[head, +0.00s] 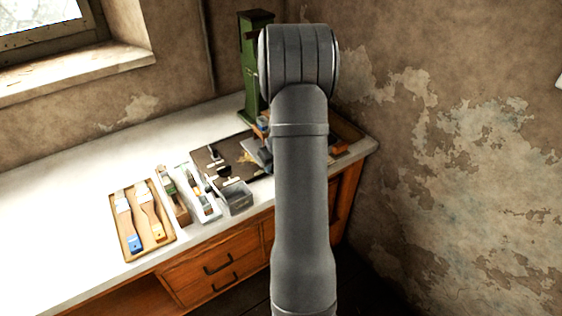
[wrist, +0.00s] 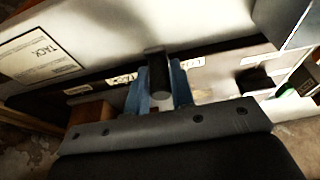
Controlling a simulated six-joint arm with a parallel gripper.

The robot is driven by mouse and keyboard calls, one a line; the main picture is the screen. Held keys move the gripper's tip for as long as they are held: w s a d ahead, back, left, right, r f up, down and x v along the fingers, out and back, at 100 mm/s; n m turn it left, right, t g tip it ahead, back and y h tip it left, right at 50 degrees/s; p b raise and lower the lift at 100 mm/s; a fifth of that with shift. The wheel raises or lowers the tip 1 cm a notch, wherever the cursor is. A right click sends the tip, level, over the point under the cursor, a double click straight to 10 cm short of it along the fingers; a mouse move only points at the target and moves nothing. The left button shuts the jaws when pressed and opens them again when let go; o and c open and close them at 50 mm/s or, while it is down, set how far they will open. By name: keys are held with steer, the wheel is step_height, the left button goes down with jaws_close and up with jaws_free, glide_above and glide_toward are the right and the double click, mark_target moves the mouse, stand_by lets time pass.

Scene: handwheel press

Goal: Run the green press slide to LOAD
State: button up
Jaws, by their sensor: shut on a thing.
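The green press (head: 256,65) stands upright at the back of the bench in the head view; my arm covers its right side and much of its lower part. In the wrist view my gripper (wrist: 161,88) has its two blue fingers either side of a dark round handle (wrist: 158,72) and is shut on it. A small green part (wrist: 287,90) shows at the right edge of the wrist view. Pale label strips (wrist: 197,62) lie behind the fingers, partly covered and too blurred to read. I cannot make out the slide's position or the LOAD mark.
A wooden tray with two brushes (head: 143,220) lies on the pale bench (head: 60,225). Narrow trays and a grey box (head: 237,197) stand beside it, left of my arm. The bench's left side is clear.

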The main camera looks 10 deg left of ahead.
steer(key=s+a, duration=0.5)
steer(key=shift+s+a, duration=0.15)
steer(key=shift+a, duration=0.1)
steer(key=o, duration=1.3)
steer(key=shift+o, duration=0.2)
steer(key=shift+s, duration=0.1)
steer(key=shift+c, duration=0.2)
steer(key=shift+o, duration=0.2)
step_height(320, 180, up, 8)
